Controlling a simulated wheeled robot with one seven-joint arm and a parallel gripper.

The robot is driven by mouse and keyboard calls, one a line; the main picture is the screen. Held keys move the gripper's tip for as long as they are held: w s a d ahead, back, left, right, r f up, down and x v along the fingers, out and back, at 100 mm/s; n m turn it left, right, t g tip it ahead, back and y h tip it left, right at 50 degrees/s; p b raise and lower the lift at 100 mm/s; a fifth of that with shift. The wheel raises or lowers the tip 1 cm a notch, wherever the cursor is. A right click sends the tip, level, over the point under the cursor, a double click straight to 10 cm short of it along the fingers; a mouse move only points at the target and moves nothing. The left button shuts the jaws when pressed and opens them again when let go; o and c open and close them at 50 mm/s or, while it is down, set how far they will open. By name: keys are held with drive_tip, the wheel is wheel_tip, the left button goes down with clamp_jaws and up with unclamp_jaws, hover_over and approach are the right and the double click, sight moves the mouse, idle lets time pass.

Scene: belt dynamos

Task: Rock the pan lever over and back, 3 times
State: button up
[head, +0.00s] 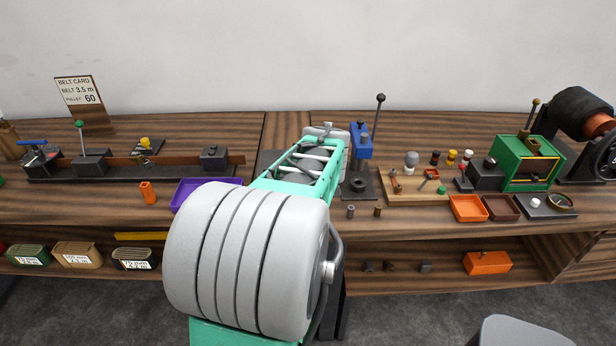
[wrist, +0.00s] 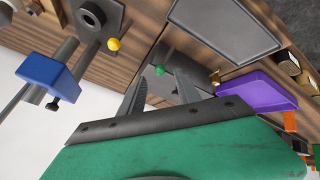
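In the wrist view my gripper (wrist: 160,90) has its two grey fingers apart, one on each side of a green ball knob (wrist: 159,70). The knob shows in the gap, in front of a dark grey block; I cannot tell whether either finger touches it. A lever with a yellow ball (wrist: 113,44) stands just left of the fingers. A dark grey flat pan (wrist: 225,32) lies beyond on the wooden bench. Neither knob is marked, so I cannot tell for sure which is the pan lever. In the head view my own arm hides the gripper and both knobs.
A blue clamp-like press (head: 361,142) with a tall black-knobbed lever stands right of my arm; it also shows in the wrist view (wrist: 50,75). A purple tray (head: 188,192) lies to the left. A green-framed machine (head: 510,160) and small trays stand farther right.

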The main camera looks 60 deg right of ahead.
drive_tip(key=shift+v, duration=1.8)
drive_tip(key=shift+c, duration=0.3)
